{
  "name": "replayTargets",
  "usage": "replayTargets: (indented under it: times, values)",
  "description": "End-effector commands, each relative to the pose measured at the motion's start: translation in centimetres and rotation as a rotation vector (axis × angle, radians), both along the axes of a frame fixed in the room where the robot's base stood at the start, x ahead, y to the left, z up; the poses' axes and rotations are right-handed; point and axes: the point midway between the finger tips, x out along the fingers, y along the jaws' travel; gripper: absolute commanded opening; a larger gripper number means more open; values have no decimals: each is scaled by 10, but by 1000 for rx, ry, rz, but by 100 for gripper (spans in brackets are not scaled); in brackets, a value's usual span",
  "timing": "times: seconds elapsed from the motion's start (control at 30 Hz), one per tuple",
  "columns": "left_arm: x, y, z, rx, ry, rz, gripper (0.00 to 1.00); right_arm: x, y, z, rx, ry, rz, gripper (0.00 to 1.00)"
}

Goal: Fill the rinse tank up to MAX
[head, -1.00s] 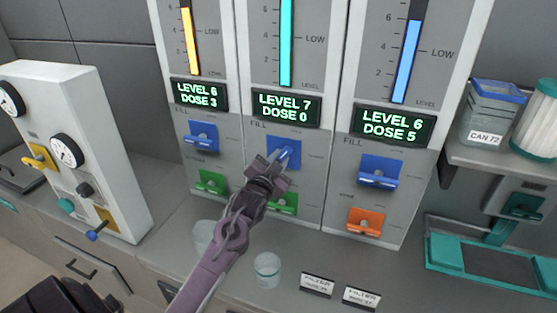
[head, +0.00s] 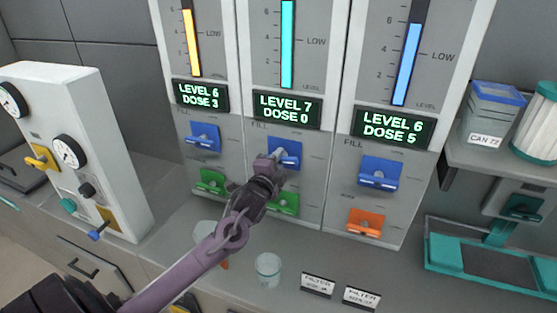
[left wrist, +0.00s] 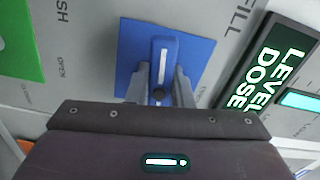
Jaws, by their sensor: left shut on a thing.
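My left gripper (head: 279,160) is at the middle panel and is shut on the blue FILL lever (head: 293,151). In the left wrist view the fingers (left wrist: 160,90) lie on either side of the blue lever (left wrist: 163,60). The middle display (head: 288,109) reads LEVEL 7, DOSE 0, under a teal level bar (head: 287,45). The left display (head: 201,93) reads LEVEL 6, DOSE 3, and the right one (head: 394,128) LEVEL 6, DOSE 5. I cannot read which panel is the rinse tank, and no MAX mark shows. My right gripper is not in view.
A green lever (head: 284,204) sits below the middle blue one, partly behind my arm. A clear cup (head: 268,268) and two FILTER cards (head: 317,285) stand on the counter. A white gauge box (head: 75,150) is at left. A bin marked CAN 72 (head: 490,115) stands on the right shelf.

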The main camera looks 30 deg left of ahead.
Motion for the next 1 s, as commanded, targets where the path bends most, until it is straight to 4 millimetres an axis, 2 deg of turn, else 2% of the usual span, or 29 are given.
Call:
replayTargets:
  times: [0.3, 0.77, 0.8, 0.97, 1.0]
  values:
    - [0, -1, 0, 97, 25, -2, 0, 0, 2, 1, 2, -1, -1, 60]
    - [0, -1, -1, 109, 29, -2, 0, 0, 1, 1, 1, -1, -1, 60]
    - [0, -1, -1, 109, 29, -2, 21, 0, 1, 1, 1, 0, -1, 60]
    - [0, -1, 0, 108, 28, -1, 42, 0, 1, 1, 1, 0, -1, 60]
    - [0, -1, 0, 108, 28, -1, 42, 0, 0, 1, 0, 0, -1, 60]
